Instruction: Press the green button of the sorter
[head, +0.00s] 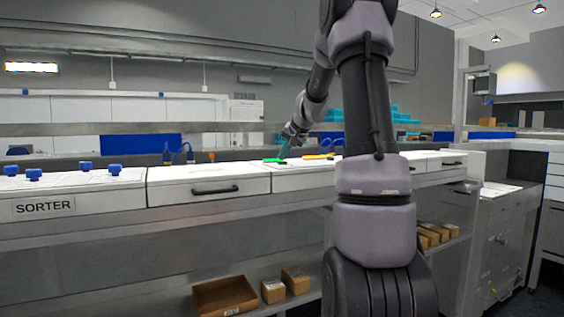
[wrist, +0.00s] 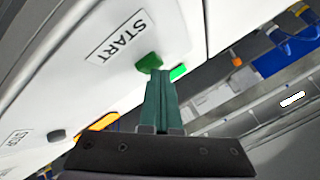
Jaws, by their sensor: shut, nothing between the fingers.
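The sorter (head: 208,177) is a long white bench unit with a SORTER label at its left. The green button (wrist: 149,62) sits beside a START label in the wrist view. In the head view, green (head: 273,160) shows on the sorter's top just left of my fingertips. My gripper (wrist: 160,72) is shut and empty, its green fingers pressed together. It also shows small in the head view (head: 282,154). In the wrist view the fingertips reach the button's lower edge; I cannot tell whether they touch it.
A bright green strip (wrist: 178,72) lies right of the fingertips. An orange strip (wrist: 104,122) and a dark button (wrist: 57,135) near a second label lie to the lower left. Blue knobs (head: 34,174) stand at the sorter's left end. Boxes (head: 272,290) sit on the shelf below.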

